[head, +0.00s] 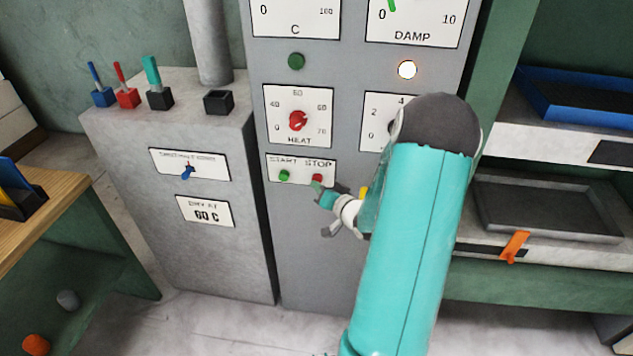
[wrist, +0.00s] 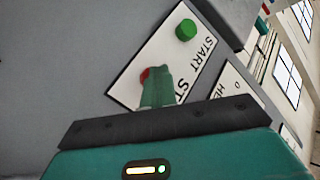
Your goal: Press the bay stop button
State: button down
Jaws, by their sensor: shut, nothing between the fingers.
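The red stop button (head: 317,179) sits on a white START STOP plate (head: 300,169) on the grey control panel, to the right of the green start button (head: 285,176). In the wrist view the red stop button (wrist: 146,73) shows just beyond the fingertips and is partly hidden by them; the green start button (wrist: 186,29) is clear of them. My gripper (head: 317,188) is shut and empty, its tips right at the stop button. I cannot tell whether they touch it. It also shows in the wrist view (wrist: 158,76).
The red heat knob (head: 297,120) is just above the plate. A lit white lamp (head: 407,70) and a dark green lamp (head: 296,61) are higher up. A grey cabinet with levers (head: 180,190) stands left, and shelves with trays (head: 550,205) stand right.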

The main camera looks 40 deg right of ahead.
jog(key=shift+s+a, duration=0.5)
jog(key=shift+a, duration=0.1)
jog(key=s+a, duration=0.1)
jog(key=a, duration=0.1)
jog(key=s+a, duration=0.2)
dwell(0.4)
dwell(0.7)
